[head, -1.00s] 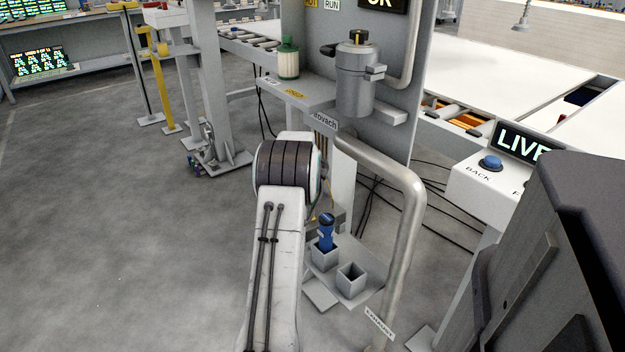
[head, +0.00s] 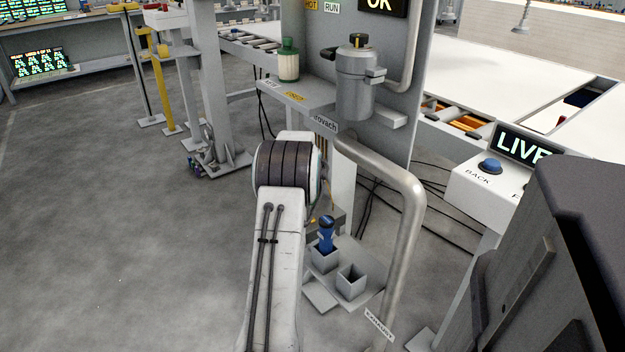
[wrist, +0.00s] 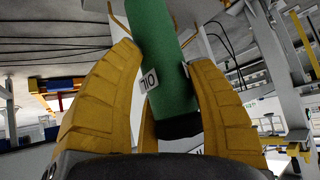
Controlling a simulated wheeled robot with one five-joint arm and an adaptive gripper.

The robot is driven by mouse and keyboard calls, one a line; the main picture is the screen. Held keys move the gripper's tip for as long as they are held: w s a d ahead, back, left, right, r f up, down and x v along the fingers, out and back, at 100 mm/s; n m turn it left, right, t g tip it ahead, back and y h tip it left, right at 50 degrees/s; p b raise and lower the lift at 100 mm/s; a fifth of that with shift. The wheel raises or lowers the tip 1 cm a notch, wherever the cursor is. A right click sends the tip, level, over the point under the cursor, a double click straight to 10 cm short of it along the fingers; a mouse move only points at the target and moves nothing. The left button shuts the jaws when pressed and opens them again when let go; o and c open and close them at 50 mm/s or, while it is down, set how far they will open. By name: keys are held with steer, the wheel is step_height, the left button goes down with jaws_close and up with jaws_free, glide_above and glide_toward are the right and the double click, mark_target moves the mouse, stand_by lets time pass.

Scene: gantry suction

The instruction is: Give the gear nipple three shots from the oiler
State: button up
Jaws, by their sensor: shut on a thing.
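My gripper (wrist: 165,58) shows in the wrist view with its yellow fingers closed on the green oiler (wrist: 160,30). The oiler is a cylinder with a dark end and a white label whose letters read OIL upside down. The wrist picture appears inverted. In the head view my own arm hides the gripper and the oiler. I cannot make out the gear nipple in either view.
A bent steel pipe (head: 408,200) rises right of my arm. Below, a blue bottle (head: 326,235) stands in one square holder; the other holder (head: 352,280) is empty. Floor at left is clear.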

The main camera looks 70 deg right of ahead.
steer(key=shift+f+b, duration=0.5)
stand_by(0.3)
steer(key=shift+r, duration=0.2)
steer(key=shift+r+p, duration=0.35)
steer(key=shift+r, duration=0.15)
stand_by(0.4)
steer(key=shift+r+p, duration=1.65)
steer(key=shift+r, duration=0.85)
steer(key=shift+w, duration=0.1)
